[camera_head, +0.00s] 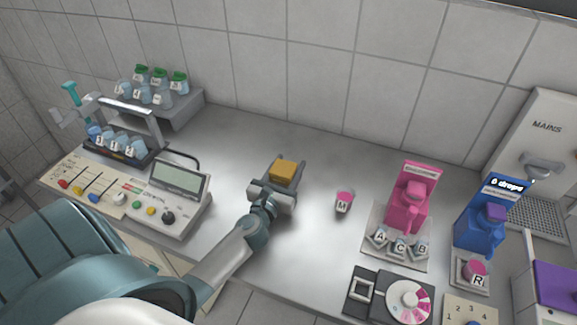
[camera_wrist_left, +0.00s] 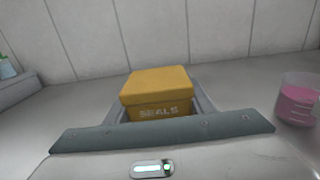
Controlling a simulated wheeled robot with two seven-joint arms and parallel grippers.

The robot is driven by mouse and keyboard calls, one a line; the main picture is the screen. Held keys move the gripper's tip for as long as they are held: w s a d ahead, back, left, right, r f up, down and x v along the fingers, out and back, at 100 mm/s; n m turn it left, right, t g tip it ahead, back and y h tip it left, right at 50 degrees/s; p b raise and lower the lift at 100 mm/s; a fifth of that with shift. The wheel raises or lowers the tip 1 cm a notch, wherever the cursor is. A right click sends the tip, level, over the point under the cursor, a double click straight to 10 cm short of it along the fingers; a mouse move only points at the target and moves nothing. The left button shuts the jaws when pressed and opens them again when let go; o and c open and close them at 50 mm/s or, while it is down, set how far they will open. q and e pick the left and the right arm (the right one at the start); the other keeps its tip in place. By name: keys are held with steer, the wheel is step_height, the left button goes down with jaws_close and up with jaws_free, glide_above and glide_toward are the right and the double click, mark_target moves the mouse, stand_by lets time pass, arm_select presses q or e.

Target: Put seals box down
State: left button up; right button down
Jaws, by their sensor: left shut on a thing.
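The seals box (camera_head: 283,170) is a small yellow-orange box between the fingers of my left gripper (camera_head: 287,168), over the middle of the metal bench. In the left wrist view the box (camera_wrist_left: 157,92) shows its closed top and the word SEALS on its near side. The left gripper's fingers (camera_wrist_left: 162,103) are shut on it, one on each side. The underside of the box is hidden, so I cannot tell whether it touches the bench. My right gripper is not in view.
The bench (camera_head: 240,125) is clear behind and around the box. A pink cup marked M (camera_head: 344,201) stands to its right. A control unit (camera_head: 170,197) and bottle rack (camera_head: 172,117) are at left. Pink (camera_head: 408,203) and blue (camera_head: 483,220) dispensers stand at right.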

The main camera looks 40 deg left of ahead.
mark_target(279, 182)
arm_select(q)
steer(key=o, duration=1.2)
steer(key=shift+c, duration=0.2)
steer(key=shift+r, duration=0.1)
steer(key=shift+s+d, duration=0.1)
steer(key=shift+s, duration=0.35)
steer(key=b+v, duration=0.2)
steer(key=v, duration=0.8)
steer(key=shift+s+d, duration=0.2)
steer(key=shift+s, duration=0.3)
